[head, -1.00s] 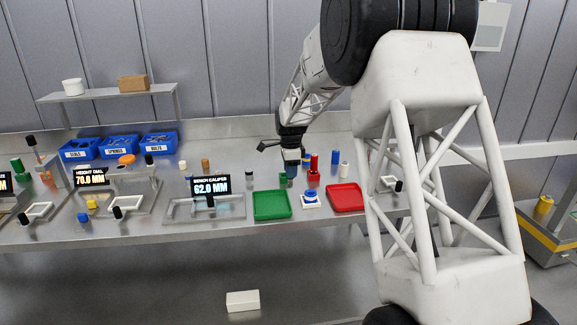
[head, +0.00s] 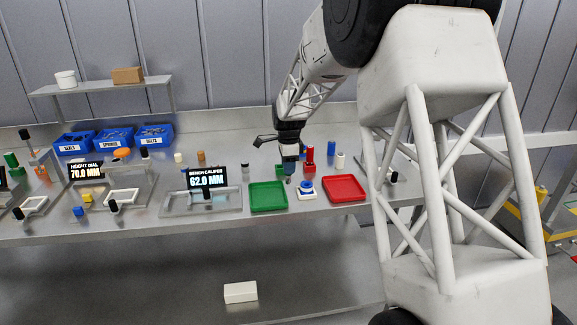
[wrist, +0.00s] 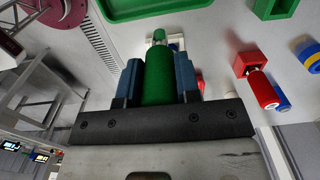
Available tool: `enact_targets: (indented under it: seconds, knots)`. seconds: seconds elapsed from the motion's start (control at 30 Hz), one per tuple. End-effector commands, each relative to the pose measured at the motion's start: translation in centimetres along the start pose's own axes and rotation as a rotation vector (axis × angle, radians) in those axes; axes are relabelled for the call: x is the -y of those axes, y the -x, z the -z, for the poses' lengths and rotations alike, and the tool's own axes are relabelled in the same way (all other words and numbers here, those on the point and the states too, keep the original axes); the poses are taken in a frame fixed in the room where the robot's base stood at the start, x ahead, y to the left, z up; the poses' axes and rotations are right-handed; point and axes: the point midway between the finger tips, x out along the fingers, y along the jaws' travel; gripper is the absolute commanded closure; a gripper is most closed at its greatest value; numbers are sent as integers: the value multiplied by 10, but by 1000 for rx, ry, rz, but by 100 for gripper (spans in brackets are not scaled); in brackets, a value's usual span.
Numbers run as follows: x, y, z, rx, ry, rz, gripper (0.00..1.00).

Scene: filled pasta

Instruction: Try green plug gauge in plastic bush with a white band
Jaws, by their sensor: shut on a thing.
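My gripper (wrist: 158,82) has blue fingers shut on the green plug gauge (wrist: 158,78), whose narrower tip points away from the wrist. In the head view my gripper (head: 290,166) hangs above the bench, just behind and left of a blue bush with a white band (head: 306,183) on a white square base. The gauge looks clear of the bush there. In the wrist view the bush is mostly hidden behind the gauge; a pale piece shows beside the tip, and I cannot tell which part it is.
A green tray (head: 269,197) lies left of the bush and a red tray (head: 344,188) right of it. A red block with a red gauge (head: 309,158) and a green block (head: 281,170) stand close behind. A bench caliper display (head: 208,178) reads 62.0 MM.

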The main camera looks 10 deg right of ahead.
Motion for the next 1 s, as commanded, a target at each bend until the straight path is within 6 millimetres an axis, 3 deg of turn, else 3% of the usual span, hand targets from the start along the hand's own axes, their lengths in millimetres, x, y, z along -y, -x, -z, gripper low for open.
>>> enact_targets:
  seconds: [1.0]
  knots:
    - [0, 26, 0, 0, 0, 1, 99]
